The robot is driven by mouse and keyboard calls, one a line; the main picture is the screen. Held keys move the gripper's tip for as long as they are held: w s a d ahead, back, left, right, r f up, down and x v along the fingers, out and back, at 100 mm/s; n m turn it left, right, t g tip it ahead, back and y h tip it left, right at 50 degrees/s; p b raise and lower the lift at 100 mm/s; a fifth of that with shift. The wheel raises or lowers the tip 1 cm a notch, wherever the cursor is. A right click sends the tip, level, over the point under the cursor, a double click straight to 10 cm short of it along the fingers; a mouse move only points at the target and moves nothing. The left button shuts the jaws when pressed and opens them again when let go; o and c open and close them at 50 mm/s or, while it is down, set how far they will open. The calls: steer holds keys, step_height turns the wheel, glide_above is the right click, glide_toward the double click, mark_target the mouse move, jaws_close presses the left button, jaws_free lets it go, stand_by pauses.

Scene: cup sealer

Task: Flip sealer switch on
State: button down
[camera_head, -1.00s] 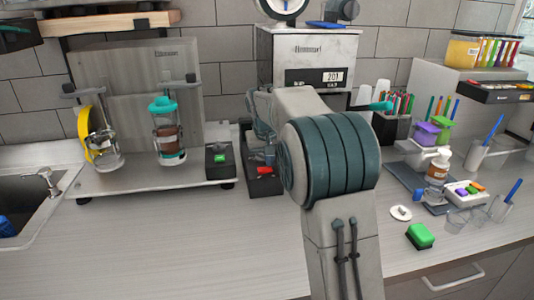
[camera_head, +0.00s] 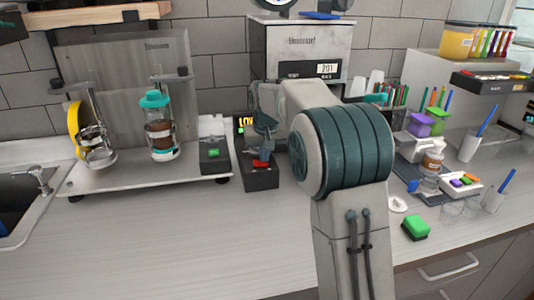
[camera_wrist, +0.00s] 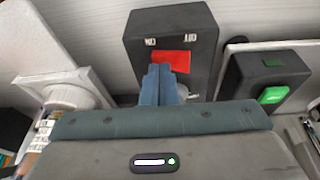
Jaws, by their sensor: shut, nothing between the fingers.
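The cup sealer (camera_head: 305,50) is a grey metal machine at the back, with a display reading about 201. A black switch box (camera_head: 262,178) with a red switch (camera_head: 260,164) stands on the counter in front of it. In the wrist view the red switch (camera_wrist: 172,61) lies on the black box (camera_wrist: 190,32). My gripper (camera_wrist: 158,70) is shut and empty, its fingertips at the left edge of the red switch. Whether they touch it I cannot tell. In the head view my gripper (camera_head: 262,150) is just above the switch, partly hidden by my arm.
Left is a metal stand with a black box and green button (camera_head: 213,153). The front counter is clear.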

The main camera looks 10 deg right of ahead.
mark_target(260, 165)
steer(key=shift+a+r, duration=0.1)
steer(key=shift+a, duration=0.4)
steer(key=shift+r+p, duration=0.45)
steer(key=shift+p, duration=0.05)
step_height(260, 165, up, 3)
steer(key=p, duration=0.3)
steer(key=shift+a+r, duration=0.15)
steer(key=shift+r, duration=0.05)
steer(key=d+v, duration=0.2)
steer(key=v, duration=0.7)
steer(key=shift+r+b, duration=0.25)
steer(key=shift+b, duration=0.2)
steer(key=shift+s, duration=0.15)
